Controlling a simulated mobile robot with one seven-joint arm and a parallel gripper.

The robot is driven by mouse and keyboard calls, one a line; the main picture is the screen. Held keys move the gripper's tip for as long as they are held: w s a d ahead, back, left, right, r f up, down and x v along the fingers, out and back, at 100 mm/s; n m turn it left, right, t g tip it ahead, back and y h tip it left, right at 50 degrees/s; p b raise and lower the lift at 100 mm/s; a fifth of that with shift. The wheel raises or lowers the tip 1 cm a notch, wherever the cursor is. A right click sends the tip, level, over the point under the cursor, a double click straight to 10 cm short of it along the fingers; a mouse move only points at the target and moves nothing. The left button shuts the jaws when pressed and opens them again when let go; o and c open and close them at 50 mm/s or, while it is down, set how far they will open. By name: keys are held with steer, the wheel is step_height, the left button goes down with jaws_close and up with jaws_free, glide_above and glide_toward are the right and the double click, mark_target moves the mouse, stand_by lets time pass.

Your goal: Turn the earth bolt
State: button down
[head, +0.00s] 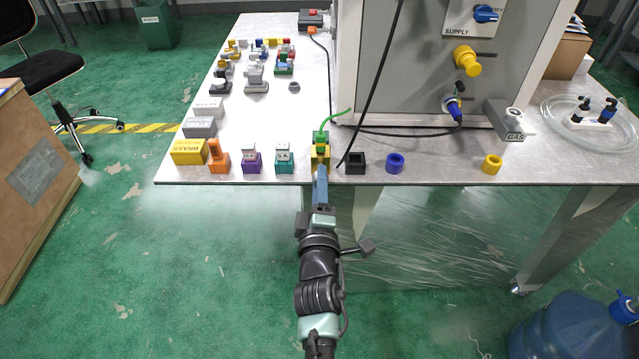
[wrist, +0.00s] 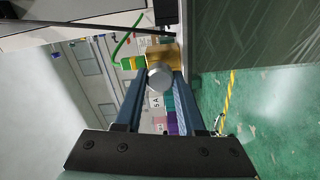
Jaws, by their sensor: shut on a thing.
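The earth bolt (wrist: 159,77) shows in the wrist view as a round silver head. My gripper (wrist: 158,84) has its two blue fingers on either side of the bolt head, shut on it. Behind the bolt is a brass-coloured block (wrist: 164,52) with a green and yellow cable end (wrist: 131,63) beside it. In the head view my gripper (head: 320,178) reaches the table's front edge at the brass block (head: 321,153), under the green cable (head: 323,137). The bolt itself is hidden there by my gripper.
A black block (head: 356,163) and a blue ring (head: 395,163) stand just right of the brass block, a teal block (head: 284,161) just left. The grey machine cabinet (head: 400,75) rises behind. A black cable (head: 374,80) hangs close to my gripper. Open floor lies in front.

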steer(key=m, duration=2.4)
steer(key=shift+d+m, duration=0.15)
steer(key=shift+m, duration=0.15)
stand_by(0.3)
steer(key=c, duration=0.5)
jaws_free()
steer(key=s+p, duration=0.4)
steer(key=s, duration=0.9)
steer(key=shift+p, duration=0.35)
